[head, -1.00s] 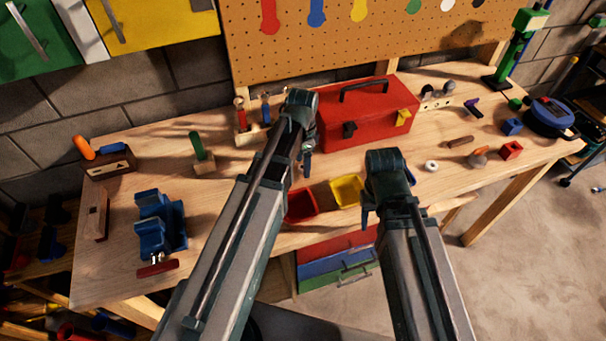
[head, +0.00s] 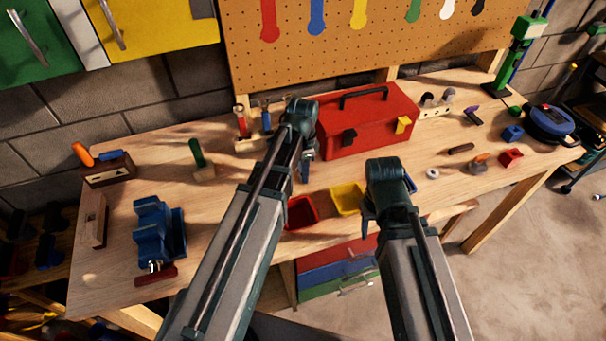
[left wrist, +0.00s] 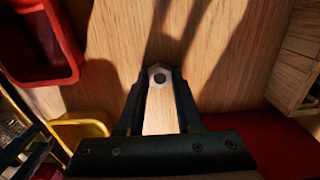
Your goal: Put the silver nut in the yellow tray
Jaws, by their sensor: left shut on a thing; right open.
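The silver nut (left wrist: 158,75) is a small hexagonal ring between the fingertips of my left gripper in the left wrist view. My left gripper (left wrist: 159,84) is shut on it, over the wooden bench top; I cannot tell how high it is. In the head view my left gripper (head: 306,172) is in front of the red toolbox, behind the trays, and hides the nut. The yellow tray (head: 346,199) lies to its right and nearer; it also shows at the left of the left wrist view (left wrist: 82,131). My right gripper (head: 368,212) is open, just right of the yellow tray.
A red tray (head: 300,213) sits left of the yellow tray. The red toolbox (head: 368,125) stands behind. A blue vise (head: 158,232) is at the left. A pale ring (head: 432,173) and small parts lie at the right.

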